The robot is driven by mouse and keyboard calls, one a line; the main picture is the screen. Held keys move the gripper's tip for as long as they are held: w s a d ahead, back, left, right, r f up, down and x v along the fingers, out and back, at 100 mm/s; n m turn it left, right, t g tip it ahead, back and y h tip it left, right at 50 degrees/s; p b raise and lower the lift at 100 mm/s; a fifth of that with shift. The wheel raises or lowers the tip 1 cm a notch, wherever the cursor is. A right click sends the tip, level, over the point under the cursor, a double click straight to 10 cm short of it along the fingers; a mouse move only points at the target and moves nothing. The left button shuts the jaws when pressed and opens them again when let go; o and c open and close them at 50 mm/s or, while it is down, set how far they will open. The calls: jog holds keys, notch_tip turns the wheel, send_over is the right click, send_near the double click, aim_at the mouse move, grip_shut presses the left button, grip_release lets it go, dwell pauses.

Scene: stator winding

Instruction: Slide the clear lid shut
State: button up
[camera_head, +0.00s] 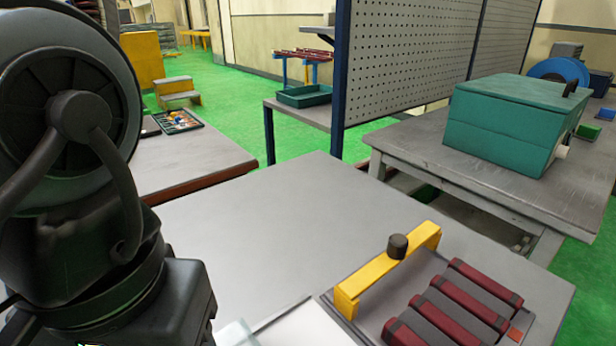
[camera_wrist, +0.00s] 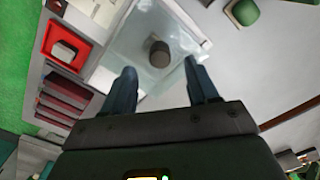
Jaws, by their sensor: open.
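The clear lid (camera_wrist: 185,38) shows in the wrist view as a see-through, pale bluish sheet. A dark round knob (camera_wrist: 160,53) stands on it. My gripper (camera_wrist: 159,70) is open, with one finger on each side just short of the knob and nothing visibly held. Whether the fingers touch the lid is unclear. In the head view, a pale panel (camera_head: 296,328) at the bottom edge may be part of the lid or its box; most of it is cut off. My gripper is not seen in the head view.
A yellow bar (camera_head: 385,272) with a dark knob stands beside several dark red bars (camera_head: 455,310). A red tray (camera_wrist: 80,32) holding a pale block sits left of the lid in the wrist view. The grey tabletop (camera_head: 290,225) behind is clear. A teal box (camera_head: 510,120) stands on another table.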

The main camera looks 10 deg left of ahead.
notch_tip(320, 180, down, 6)
jog(key=shift+r, duration=0.1)
dwell(0.4)
grip_shut()
dwell(0.3)
